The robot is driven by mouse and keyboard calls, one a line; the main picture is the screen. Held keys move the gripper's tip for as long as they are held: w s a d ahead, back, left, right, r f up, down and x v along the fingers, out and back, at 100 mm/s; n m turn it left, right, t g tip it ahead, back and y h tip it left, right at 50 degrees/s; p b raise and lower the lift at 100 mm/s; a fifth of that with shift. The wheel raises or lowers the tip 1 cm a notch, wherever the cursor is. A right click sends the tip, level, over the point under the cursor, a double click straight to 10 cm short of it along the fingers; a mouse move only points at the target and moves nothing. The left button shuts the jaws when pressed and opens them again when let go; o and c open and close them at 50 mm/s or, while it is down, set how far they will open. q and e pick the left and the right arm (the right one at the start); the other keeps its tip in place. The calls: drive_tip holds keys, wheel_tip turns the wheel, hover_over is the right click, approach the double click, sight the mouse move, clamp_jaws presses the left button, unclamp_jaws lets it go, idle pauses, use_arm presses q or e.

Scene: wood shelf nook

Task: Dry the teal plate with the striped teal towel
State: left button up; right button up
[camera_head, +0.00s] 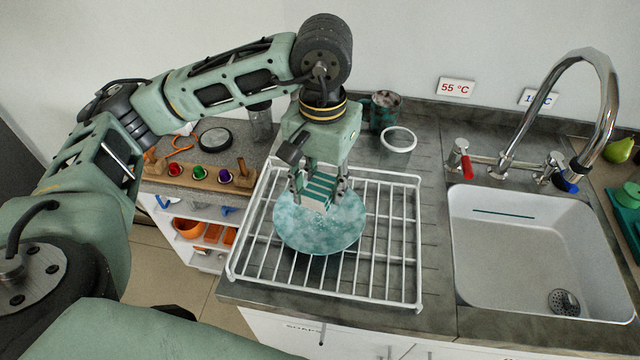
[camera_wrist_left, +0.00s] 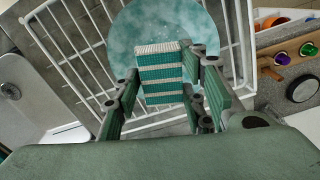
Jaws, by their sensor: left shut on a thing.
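The teal plate (camera_head: 318,228) lies on the white wire rack, with pale specks, perhaps water drops, on its face. It also shows in the left wrist view (camera_wrist_left: 145,22), partly hidden behind the towel. The striped teal towel (camera_head: 320,186), a folded teal and white pad, is held between the fingers of my left gripper (camera_head: 318,190). In the left wrist view the towel (camera_wrist_left: 160,72) hangs between the fingers over the plate's near part. I cannot tell whether it touches the plate. My right gripper is not in view.
The white wire rack (camera_head: 402,240) stands on the grey counter, left of the white sink (camera_head: 540,250) with its tall tap (camera_head: 590,70). A wooden holder with coloured knobs (camera_head: 205,176) is at the left. A cup (camera_head: 385,110) and a white ring (camera_head: 398,139) stand behind the rack.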

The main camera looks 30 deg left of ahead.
use_arm(q)
drive_tip(key=shift+r, duration=0.65)
drive_tip(key=shift+a+r+p, duration=0.15)
drive_tip(key=shift+r+p, duration=0.15)
drive_tip(key=shift+r, duration=0.1)
drive_tip(key=shift+s+f, duration=0.15)
drive_tip(key=shift+f, duration=0.15)
hover_over(314, 235)
drive_tip(key=shift+m, duration=0.4)
wheel_tip(314, 235, down, 5)
drive_tip(key=shift+s, duration=0.1)
